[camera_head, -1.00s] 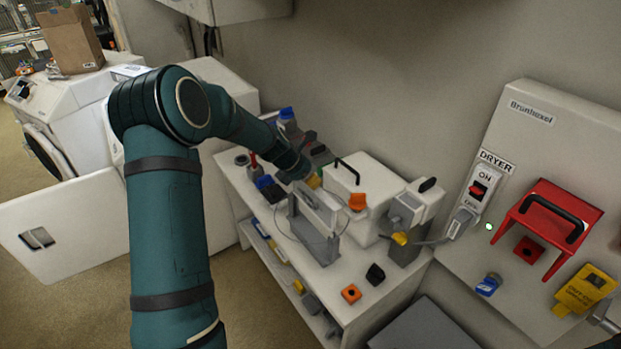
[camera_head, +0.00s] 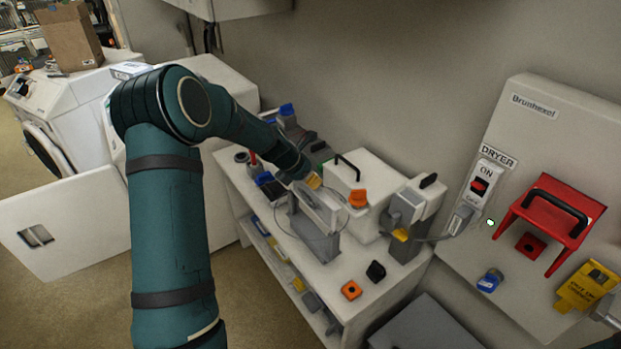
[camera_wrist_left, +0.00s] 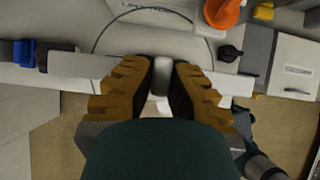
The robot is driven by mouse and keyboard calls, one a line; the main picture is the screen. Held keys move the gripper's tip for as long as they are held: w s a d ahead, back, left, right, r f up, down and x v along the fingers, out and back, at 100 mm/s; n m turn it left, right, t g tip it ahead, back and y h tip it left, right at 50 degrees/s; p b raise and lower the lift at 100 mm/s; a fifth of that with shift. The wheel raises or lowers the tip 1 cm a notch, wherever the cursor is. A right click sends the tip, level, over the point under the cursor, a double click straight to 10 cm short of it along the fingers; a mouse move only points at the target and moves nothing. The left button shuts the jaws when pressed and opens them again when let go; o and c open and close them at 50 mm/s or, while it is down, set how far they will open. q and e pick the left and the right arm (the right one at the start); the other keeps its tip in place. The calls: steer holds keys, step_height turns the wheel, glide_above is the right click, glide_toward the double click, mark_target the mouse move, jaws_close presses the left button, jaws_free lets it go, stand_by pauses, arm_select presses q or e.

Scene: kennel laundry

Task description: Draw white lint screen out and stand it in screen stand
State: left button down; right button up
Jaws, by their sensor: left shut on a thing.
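The white lint screen (camera_head: 322,208) is upright at the grey screen stand (camera_head: 322,243) on the white bench. Its lower part is between the stand's grey sides, and I cannot tell whether it rests on the bottom. My left gripper (camera_head: 311,181) is shut on the top of the screen. In the left wrist view, the fingers of the left gripper (camera_wrist_left: 162,80) close on a pale grip in the middle of the screen, whose white edge (camera_wrist_left: 75,66) shows on both sides. The forearm partly covers the hold in the head view. My right gripper is not in view.
A white box with a black handle (camera_head: 371,190) and an orange knob (camera_head: 357,198) stands close behind the stand. The dryer panel (camera_head: 540,130) with a red guard (camera_head: 560,212) is at right.

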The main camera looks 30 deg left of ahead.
arm_select(q)
steer(key=shift+f+b, duration=2.45)
steer(key=shift+f, duration=1.15)
steer(key=shift+f+b, duration=0.9)
steer(key=shift+f, duration=0.3)
steer(key=c, duration=1.1)
jaws_free()
steer(key=shift+o, duration=0.2)
glide_toward(311, 203)
steer(key=shift+v, duration=0.9)
steer(key=shift+s+a, duration=0.1)
steer(key=shift+a, duration=0.05)
